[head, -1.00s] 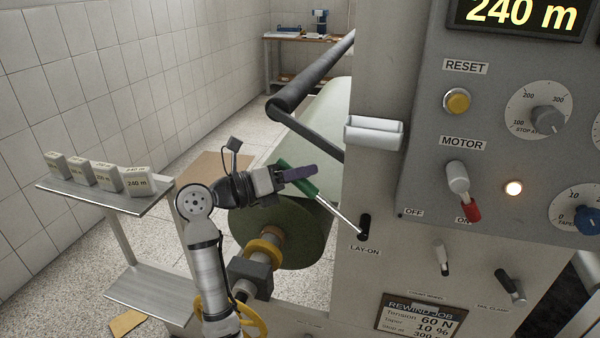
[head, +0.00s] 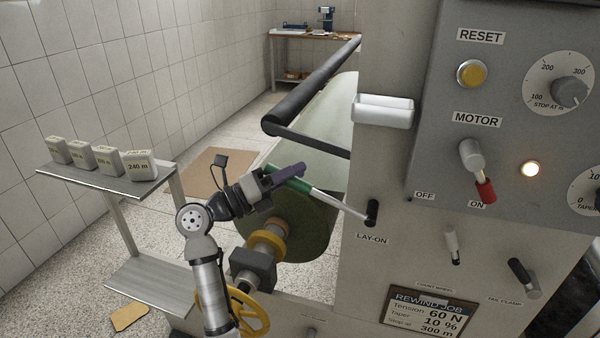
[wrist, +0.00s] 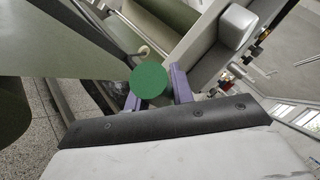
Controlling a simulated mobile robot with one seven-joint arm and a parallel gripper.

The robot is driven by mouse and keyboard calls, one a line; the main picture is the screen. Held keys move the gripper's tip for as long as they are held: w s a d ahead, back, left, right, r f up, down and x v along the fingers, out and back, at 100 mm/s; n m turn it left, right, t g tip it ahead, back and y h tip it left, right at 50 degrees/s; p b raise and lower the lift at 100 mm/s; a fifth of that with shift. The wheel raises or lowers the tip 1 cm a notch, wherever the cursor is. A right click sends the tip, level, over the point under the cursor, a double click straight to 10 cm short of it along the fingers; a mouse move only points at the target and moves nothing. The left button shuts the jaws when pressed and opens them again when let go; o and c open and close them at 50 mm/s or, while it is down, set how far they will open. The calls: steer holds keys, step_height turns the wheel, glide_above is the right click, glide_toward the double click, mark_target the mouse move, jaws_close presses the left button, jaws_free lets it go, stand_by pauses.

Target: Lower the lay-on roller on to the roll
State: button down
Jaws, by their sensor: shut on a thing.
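The lay-on lever has a green grip (head: 296,184) and a pale metal rod (head: 340,203) that runs to a black slot over the LAY-ON label (head: 372,239). My gripper (head: 284,178) is shut on the green grip. In the wrist view the round green grip end (wrist: 149,80) sits by my purple fingers (wrist: 180,88). The black lay-on roller (head: 310,88) is carried by a dark arm (head: 310,140) above and behind the lever. The greenish roll (head: 308,222) is below, partly hidden by my gripper.
The control panel (head: 440,165) with a white tray (head: 383,110) stands right of the lever. A yellow handwheel (head: 252,315) is close to my arm. A metal shelf (head: 75,172) with several labelled blocks stands left.

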step_height(320, 180, down, 12)
steer(key=n+t+b, duration=0.6)
steer(key=n+t, duration=0.2)
steer(key=n, duration=0.2)
steer(key=shift+a+f+n+t, duration=0.25)
steer(key=shift+a+n+t, duration=0.05)
steer(key=shift+w, duration=0.1)
steer(key=c, duration=1.2)
jaws_free()
steer(key=shift+f, duration=0.15)
steer(key=b+v, duration=0.4)
steer(key=v, duration=0.9)
steer(key=shift+a+f, duration=0.2)
steer(key=shift+f, duration=0.1)
